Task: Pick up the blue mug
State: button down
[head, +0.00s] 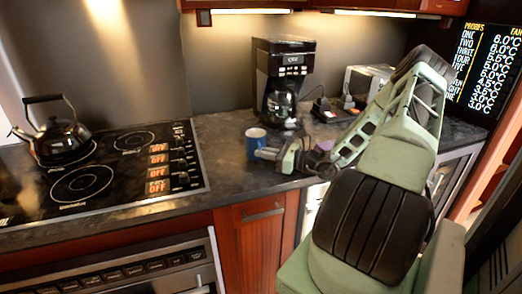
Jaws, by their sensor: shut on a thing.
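The blue mug (254,147) stands upright on the dark countertop, right of the stove and in front of the coffee maker. My gripper (267,153) reaches in from the right at the mug's right side and is shut on it. The fingers are small in the head view, and the exact grip on the mug's wall or handle cannot be made out. The mug looks to be at counter height; whether it is clear of the surface cannot be told.
A black coffee maker (284,75) stands close behind the mug. A stove (110,165) with a black kettle (58,135) lies to the left. A toaster (366,82) is at the back right. A red cabinet (254,245) is below the counter edge.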

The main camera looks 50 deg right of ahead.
jog(key=shift+r, duration=0.85)
jog(key=shift+r+b, duration=0.4)
jog(key=shift+r, duration=0.55)
jog(key=b+v, duration=0.3)
jog(key=v, duration=1.5)
jog(key=shift+s+f, duration=0.1)
jog(key=shift+s, duration=0.05)
